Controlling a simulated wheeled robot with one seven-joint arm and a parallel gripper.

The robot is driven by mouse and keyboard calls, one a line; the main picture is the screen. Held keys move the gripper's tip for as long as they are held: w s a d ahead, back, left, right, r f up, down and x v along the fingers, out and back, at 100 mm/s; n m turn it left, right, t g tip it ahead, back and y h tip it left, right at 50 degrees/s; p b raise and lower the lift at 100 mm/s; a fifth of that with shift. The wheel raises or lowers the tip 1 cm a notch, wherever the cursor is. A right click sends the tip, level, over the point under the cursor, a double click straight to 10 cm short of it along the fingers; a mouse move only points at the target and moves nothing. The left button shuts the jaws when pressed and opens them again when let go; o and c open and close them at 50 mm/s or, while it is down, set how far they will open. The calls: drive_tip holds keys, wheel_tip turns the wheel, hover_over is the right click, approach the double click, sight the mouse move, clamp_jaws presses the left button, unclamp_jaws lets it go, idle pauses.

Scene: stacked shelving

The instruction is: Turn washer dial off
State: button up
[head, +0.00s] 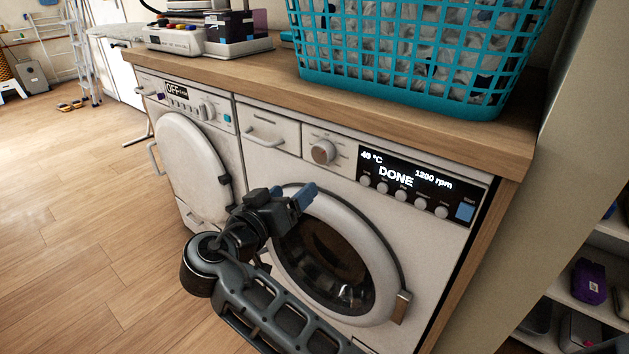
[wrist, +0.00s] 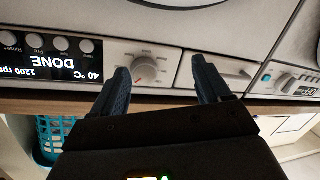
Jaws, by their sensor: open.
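The washer (head: 285,165) is the white front-loading machine on the right under the wooden counter, with a round glass door. Its dial (head: 323,152) is a round knob on the top panel, left of a black display (head: 415,188) reading "DONE", "40 °C" and "1200 rpm". In the wrist view, which is upside down, the dial (wrist: 150,69) shows a small red mark. My gripper (head: 306,196) is in front of the washer door, below the dial. Its two blue fingers (wrist: 160,80) are open and empty, with the dial appearing between them but not visibly touched.
A second white machine (head: 190,165) at left shows "OFF". A teal basket (head: 400,97) stands on the wooden counter (head: 275,82) above the washer. Open shelves (head: 590,235) are at the right. The wooden floor (head: 75,230) at left is mostly clear.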

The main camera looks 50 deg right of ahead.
sight(318, 154)
drive_tip(key=shift+w+d+r+m+g+h+b, duration=0.1)
drive_tip(key=shift+d+r+m+g+h+b, duration=0.2)
drive_tip(key=shift+d+r+m+g+b, duration=0.75)
drive_tip(key=shift+w+d+r+m+g+h+b, duration=0.15)
drive_tip(key=shift+d+r+m+g+h, duration=0.4)
drive_tip(key=shift+d, duration=1.15)
drive_tip(key=shift+w+d+r+m+g+h+b, duration=0.1)
drive_tip(key=shift+d+r+m+g+b, duration=0.45)
drive_tip(key=shift+d+m, duration=0.65)
drive_tip(key=shift+d+r, duration=0.1)
drive_tip(key=shift+d, duration=0.1)
drive_tip(key=shift+c, duration=0.2)
drive_tip(key=c, duration=1)
drive_tip(key=shift+n, duration=0.3)
drive_tip(key=shift+p, duration=0.4)
